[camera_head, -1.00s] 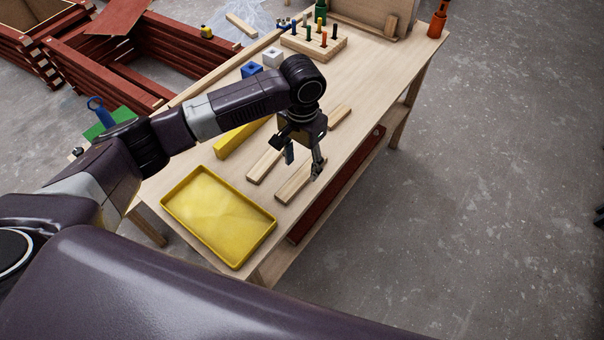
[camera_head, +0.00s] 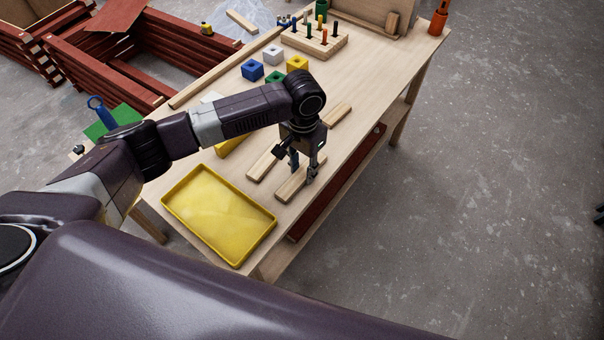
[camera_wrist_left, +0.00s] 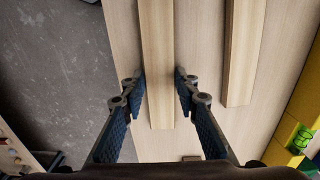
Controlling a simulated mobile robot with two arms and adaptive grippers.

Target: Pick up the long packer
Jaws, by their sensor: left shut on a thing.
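The long packer (camera_head: 291,188) is a pale wooden strip lying on the workbench, near its front edge. In the left wrist view the strip (camera_wrist_left: 158,50) runs lengthwise between the fingers. My left gripper (camera_head: 303,172) is down over it and shut on it, one finger on each side; it also shows in the left wrist view (camera_wrist_left: 160,88). The strip still appears to lie at bench level. The gripper covers part of it in the head view. My right gripper is not in view.
Another wooden strip (camera_head: 262,165) lies close beside it, also in the left wrist view (camera_wrist_left: 243,50). A further wooden piece (camera_head: 341,114) shows beyond the gripper. A yellow tray (camera_head: 170,211) stands nearer me. Coloured blocks and a peg board (camera_head: 332,49) stand farther back.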

